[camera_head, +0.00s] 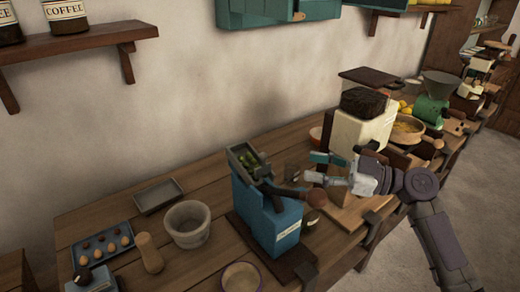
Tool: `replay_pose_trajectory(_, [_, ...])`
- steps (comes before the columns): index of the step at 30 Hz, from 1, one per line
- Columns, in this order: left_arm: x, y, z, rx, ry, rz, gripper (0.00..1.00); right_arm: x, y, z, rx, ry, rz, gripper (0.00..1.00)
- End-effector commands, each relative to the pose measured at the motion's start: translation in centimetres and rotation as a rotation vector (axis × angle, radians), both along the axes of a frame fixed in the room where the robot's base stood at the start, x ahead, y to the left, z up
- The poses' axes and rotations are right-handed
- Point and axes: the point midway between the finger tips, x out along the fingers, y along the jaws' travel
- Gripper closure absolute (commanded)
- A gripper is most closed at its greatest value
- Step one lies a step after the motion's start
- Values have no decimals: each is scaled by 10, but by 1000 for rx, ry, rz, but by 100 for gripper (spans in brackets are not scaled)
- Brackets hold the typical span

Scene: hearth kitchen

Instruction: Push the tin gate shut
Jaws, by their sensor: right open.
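A blue machine (268,215) with a pale label stands on a dark board on the wooden counter. My right gripper (312,172) comes in from the right. It is open, with its fingers pointing left toward the machine's top, above the knob. Contact cannot be told. My left gripper is not in view.
A cream machine (346,133) with a dark top stands behind my right gripper. A wall cabinet (277,11) hangs above.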

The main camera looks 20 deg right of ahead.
Motion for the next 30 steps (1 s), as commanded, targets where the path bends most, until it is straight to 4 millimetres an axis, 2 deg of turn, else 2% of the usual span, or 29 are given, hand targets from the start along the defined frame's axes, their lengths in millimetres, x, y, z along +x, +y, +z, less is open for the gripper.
replay_pose_trajectory(6, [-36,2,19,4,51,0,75,24,32,6,4,1,1,53])
replay_pose_trajectory(9, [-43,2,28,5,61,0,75,37,50,6,5,1,0,53])
replay_pose_trajectory(14, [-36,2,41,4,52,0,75,57,76,5,4,2,-1,53])
replay_pose_trajectory(18, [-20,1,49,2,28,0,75,69,92,3,3,2,-2,53])
replay_pose_trajectory(22, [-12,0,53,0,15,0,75,75,101,1,1,3,-3,53])
replay_pose_trajectory(30, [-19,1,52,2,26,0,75,77,104,-1,1,2,-2,53])
